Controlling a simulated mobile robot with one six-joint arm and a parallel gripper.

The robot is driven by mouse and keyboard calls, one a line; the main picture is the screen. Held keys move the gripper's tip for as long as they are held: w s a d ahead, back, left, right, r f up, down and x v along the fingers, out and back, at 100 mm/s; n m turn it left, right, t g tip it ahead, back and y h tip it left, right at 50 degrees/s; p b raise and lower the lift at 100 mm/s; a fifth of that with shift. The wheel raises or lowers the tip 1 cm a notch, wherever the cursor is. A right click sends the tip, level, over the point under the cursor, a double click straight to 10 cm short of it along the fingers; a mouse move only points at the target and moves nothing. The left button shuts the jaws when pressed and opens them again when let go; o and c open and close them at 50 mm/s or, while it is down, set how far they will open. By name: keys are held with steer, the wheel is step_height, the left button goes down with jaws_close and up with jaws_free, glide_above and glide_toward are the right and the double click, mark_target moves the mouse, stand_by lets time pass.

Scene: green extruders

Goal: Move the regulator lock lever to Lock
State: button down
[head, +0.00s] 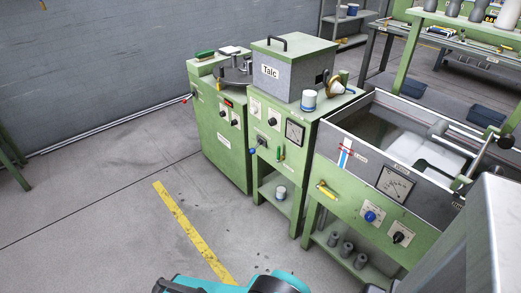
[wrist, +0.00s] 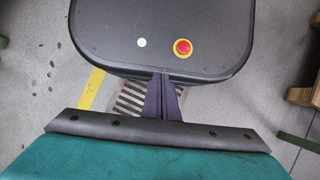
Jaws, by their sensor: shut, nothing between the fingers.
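Green extruder machines stand in the head view. The left cabinet (head: 222,152), the middle cabinet with the Talc box (head: 290,72), and the right machine with an open trough (head: 362,128) carry knobs and gauges. A small blue-tipped lever (head: 253,150) is on the middle front and a yellow handle (head: 326,190) on the right front. I cannot tell which part is the regulator lock lever, and no Lock label is readable. My gripper (wrist: 163,78) shows in the wrist view, shut and empty, over my own dark base. Its fingers are not seen in the head view.
Open grey floor with a yellow stripe (head: 190,228) lies left and in front of the machines. Grey cylinders (head: 346,248) sit on the right machine's lower shelf. A grey box-like surface (head: 480,240) fills the lower right. Workbenches (head: 455,45) stand behind.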

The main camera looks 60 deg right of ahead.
steer(key=w+d+r+m+t+y+b, duration=0.1)
steer(key=w+d+r+m+t+b, duration=0.15)
steer(key=w+d, duration=0.7)
steer(key=w+d+r+m+t+y+b, duration=0.1)
steer(key=w+d+r+m+t, duration=0.15)
steer(key=w+d, duration=0.75)
steer(key=m+t+h+b, duration=0.5)
steer(key=m+t, duration=0.2)
steer(key=m, duration=0.2)
glide_toward(256, 147)
steer(key=s+a+r, duration=0.3)
steer(key=s, duration=0.1)
steer(key=shift+w+d, duration=0.15)
steer(key=shift+d, duration=0.05)
steer(key=shift+w+f, duration=0.1)
steer(key=x, duration=0.9)
steer(key=shift+f, duration=0.4)
steer(key=shift+w+a, duration=0.1)
steer(key=shift+w, duration=0.05)
